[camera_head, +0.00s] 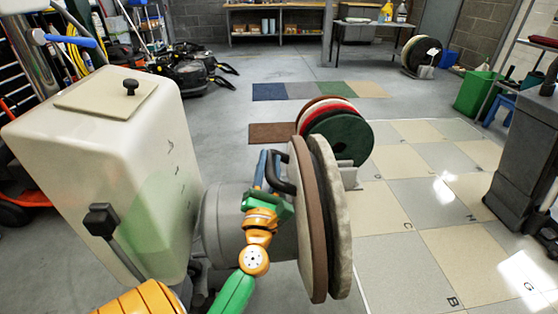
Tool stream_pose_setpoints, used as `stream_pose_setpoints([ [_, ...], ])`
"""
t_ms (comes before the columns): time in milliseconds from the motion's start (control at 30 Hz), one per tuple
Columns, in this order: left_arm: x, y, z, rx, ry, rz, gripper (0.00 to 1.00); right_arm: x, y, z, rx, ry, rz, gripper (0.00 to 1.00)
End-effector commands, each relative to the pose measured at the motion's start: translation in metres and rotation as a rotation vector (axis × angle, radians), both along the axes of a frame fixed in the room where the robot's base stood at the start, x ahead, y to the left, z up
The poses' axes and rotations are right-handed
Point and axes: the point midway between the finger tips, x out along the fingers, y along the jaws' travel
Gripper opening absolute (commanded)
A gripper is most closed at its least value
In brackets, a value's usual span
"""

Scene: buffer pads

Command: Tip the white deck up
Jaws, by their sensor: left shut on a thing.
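The white machine has a tall cream-white tank (110,150) at the left. Its deck shows as a grey round housing (222,222) with a brown disc (308,220) and an off-white disc (332,215) on its right side. Both discs stand nearly upright on edge, facing right. A black curved handle (286,186) is at the deck's upper edge. My left gripper (268,168), with blue fingers, is shut on this handle, partly hidden by its own wrist. My right gripper is not in view.
A rack of brown, red and green pads (338,142) stands behind the deck. A tiled floor (415,210) lies open at the right. A dark grey machine (520,160) stands at the right edge, near a green bin (477,93). Coloured mats (318,90) lie farther back.

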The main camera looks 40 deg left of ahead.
Motion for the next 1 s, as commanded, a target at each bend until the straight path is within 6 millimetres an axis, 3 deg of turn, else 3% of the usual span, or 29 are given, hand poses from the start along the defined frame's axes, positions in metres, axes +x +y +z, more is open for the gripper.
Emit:
stream_pose_setpoints([
  [400,-0.001,0.0,-0.002,-0.007,0.001,-0.005,0.0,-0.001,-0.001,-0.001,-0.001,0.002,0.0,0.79],
  [433,-0.001,0.0,-0.003,-0.008,0.002,-0.004,0.35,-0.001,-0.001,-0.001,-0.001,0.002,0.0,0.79],
  [533,-0.001,0.0,-0.002,-0.008,0.001,-0.003,0.59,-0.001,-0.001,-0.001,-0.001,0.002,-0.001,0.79],
  [833,-0.003,-0.001,-0.003,-0.006,0.001,-0.003,0.59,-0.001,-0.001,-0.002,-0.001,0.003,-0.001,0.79],
  [1000,-0.027,-0.02,-0.019,-0.008,0.003,-0.003,0.59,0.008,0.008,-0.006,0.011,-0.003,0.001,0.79],
])
